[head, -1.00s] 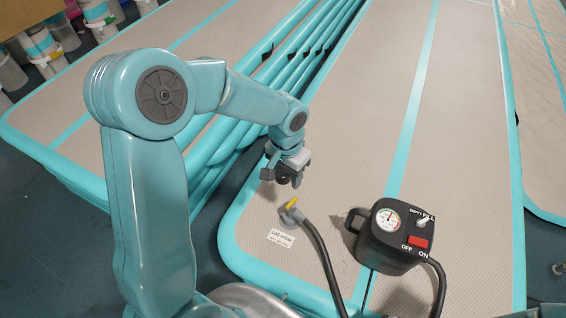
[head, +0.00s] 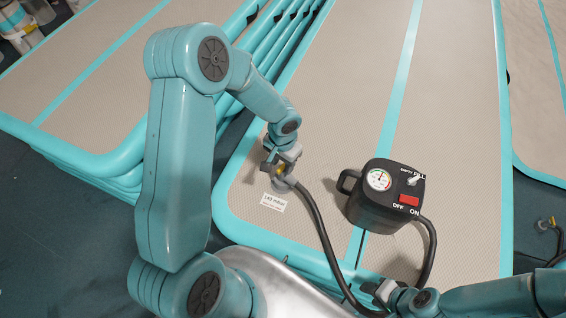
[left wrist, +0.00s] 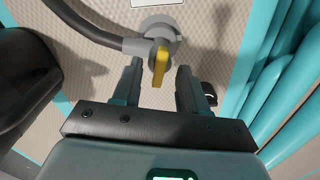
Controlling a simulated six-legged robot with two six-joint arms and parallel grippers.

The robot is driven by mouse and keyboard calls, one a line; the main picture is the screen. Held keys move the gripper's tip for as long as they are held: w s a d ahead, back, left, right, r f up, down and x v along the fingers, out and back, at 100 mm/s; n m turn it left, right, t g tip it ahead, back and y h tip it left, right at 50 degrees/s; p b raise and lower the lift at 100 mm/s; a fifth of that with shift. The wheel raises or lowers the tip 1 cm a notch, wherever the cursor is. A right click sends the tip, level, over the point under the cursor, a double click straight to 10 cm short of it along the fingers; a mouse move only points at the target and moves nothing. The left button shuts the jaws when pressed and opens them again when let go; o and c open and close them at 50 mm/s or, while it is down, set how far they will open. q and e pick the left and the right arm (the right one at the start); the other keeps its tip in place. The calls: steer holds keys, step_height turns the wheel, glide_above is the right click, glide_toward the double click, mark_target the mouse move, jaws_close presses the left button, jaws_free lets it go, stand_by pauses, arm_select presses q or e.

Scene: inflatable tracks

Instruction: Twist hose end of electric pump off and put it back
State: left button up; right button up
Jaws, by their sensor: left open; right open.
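The hose end (head: 285,186), a grey fitting with a yellow lever, sits on the valve at the near left corner of the beige track (head: 315,130). My left gripper (head: 274,165) is right over it and partly hides it. In the left wrist view, its open fingers (left wrist: 158,85) stand either side of the yellow lever (left wrist: 160,62), with gaps showing. The black hose (head: 322,228) curves from the fitting toward me. The black electric pump (head: 383,213) with gauge and red switch stands on the track. My right gripper (head: 382,292) is open, low near the hose; contact is unclear.
A white label (head: 273,202) lies beside the fitting. Stacked teal-edged tracks (head: 100,85) fill the left. White buckets (head: 35,30) stand at upper left. The track beyond the pump is clear.

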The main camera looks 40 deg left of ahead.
arm_select(q)
steer(key=shift+f, duration=0.4)
jaws_close()
steer(key=m+p, duration=0.1)
steer(key=m, duration=0.2)
steer(key=shift+r, duration=0.15)
steer(key=shift+m, duration=1.2)
steer(key=shift+p, duration=0.35)
